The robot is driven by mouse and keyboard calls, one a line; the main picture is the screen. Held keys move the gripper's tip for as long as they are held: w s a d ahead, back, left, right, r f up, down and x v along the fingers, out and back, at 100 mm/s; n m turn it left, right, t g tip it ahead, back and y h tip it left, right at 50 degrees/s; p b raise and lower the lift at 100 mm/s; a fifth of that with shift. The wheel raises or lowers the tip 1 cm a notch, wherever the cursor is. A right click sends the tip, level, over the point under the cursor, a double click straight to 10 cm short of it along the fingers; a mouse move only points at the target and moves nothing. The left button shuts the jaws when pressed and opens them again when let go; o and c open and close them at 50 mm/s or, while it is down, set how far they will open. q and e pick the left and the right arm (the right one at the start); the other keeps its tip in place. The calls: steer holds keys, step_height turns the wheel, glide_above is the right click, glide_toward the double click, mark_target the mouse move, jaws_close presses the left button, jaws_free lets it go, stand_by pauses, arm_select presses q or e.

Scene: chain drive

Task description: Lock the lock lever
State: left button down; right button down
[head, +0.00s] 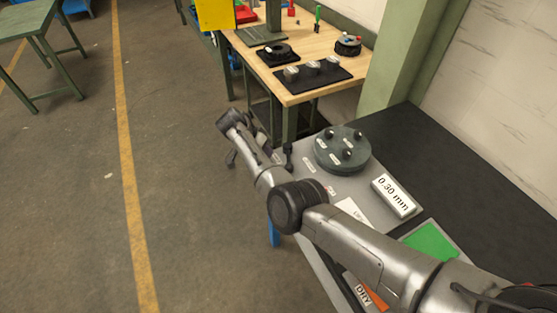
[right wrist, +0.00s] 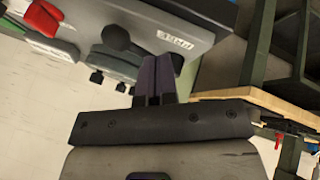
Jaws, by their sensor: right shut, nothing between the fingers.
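A dark round-ended knob (head: 288,147) on a short stem stands at the left edge of the grey board (head: 374,214) in the head view; it looks like the lock lever. In the right wrist view a black ball knob (right wrist: 116,37) shows left of my fingers, beside a white label. My right gripper (head: 266,155) is at the board's left edge, partly hidden by my arm. In the right wrist view its purple-dark fingers (right wrist: 158,64) are together and empty, apart from the knob in the picture. Whether the lever is locked cannot be told. My left gripper is not in view.
A round grey-green disc (head: 342,149) with black knobs stands close right of the lever. A block marked 0.30 mm (head: 396,195) and a green pad (head: 431,242) lie nearer. A wooden workbench (head: 333,70) with parts stands behind.

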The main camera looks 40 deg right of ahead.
mark_target(288, 158)
steer(key=shift+s+d+f+p, duration=0.45)
steer(key=shift+s+d+f, duration=0.1)
steer(key=shift+s+f, duration=0.15)
steer(key=shift+s+d+f+p, duration=0.15)
steer(key=shift+s+p, duration=0.2)
steer(key=shift+s, duration=0.25)
steer(key=shift+s+d+f, duration=0.1)
steer(key=shift+s+d, duration=0.05)
steer(key=shift+s, duration=0.3)
steer(key=shift+s+d+f, duration=0.1)
steer(key=shift+s, duration=0.3)
